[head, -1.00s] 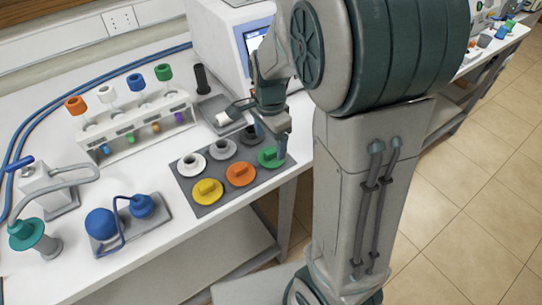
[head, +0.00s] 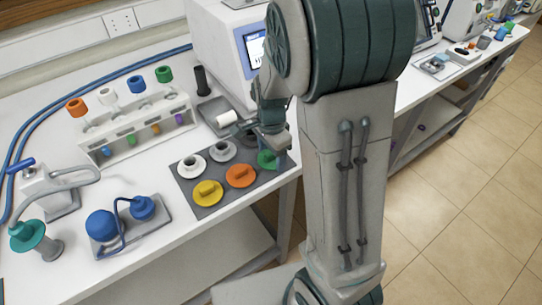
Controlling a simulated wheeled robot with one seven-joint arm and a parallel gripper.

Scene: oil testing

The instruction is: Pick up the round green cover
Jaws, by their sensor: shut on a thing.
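The round green cover (head: 267,160) is at the right end of the front row on the grey tray (head: 208,209). My gripper (head: 277,147) is right over it, with its fingers down at the cover's raised grip. The gripper is shut on the green cover, though the arm and fingers partly hide the contact. The cover looks level and at about tray height; I cannot tell whether it touches the tray.
Beside it are an orange cover (head: 240,175) and a yellow cover (head: 207,193), with white and dark round pieces behind. A white test-tube rack (head: 136,142) stands left. A white machine with a screen (head: 222,60) stands close behind my arm.

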